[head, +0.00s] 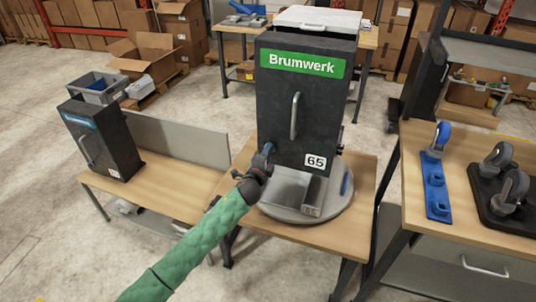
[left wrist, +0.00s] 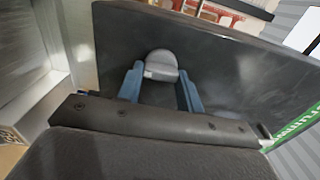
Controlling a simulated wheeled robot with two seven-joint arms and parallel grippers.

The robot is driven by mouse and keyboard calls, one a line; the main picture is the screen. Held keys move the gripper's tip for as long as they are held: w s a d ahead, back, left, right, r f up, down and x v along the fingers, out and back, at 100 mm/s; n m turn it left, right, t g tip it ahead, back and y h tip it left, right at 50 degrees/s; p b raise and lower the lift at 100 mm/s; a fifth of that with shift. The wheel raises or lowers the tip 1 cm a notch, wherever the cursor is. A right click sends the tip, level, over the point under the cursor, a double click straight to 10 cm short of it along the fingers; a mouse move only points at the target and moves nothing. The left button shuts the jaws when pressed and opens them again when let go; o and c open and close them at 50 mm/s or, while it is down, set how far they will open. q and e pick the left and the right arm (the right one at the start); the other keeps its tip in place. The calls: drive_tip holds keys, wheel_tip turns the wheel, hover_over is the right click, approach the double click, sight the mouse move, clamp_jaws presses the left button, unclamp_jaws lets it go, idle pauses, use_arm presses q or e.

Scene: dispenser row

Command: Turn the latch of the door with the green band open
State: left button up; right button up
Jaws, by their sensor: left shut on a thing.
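The dark door with the green band (head: 303,63) fronts a tall box in the middle of the head view, with a vertical grey bar handle (head: 294,115) and a "65" label. My left gripper (head: 267,152) is at the lower left part of this door. In the left wrist view, its two blue fingers (left wrist: 160,82) stand on either side of a rounded grey latch (left wrist: 161,63) on the dark door face, shut on it. In the head view the gripper hides the latch. My right gripper is not in view.
The box stands on a grey round base (head: 337,208) on a wooden table (head: 330,238). A smaller dark box with a blue band (head: 80,120) stands at left. At right, casters lie on a blue plate (head: 437,185) and a black plate (head: 480,205).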

use_arm(q)
drive_tip(key=o, duration=1)
drive_tip(key=b+v, duration=0.2)
drive_tip(key=v, duration=0.6)
drive_tip(key=shift+b, duration=0.4)
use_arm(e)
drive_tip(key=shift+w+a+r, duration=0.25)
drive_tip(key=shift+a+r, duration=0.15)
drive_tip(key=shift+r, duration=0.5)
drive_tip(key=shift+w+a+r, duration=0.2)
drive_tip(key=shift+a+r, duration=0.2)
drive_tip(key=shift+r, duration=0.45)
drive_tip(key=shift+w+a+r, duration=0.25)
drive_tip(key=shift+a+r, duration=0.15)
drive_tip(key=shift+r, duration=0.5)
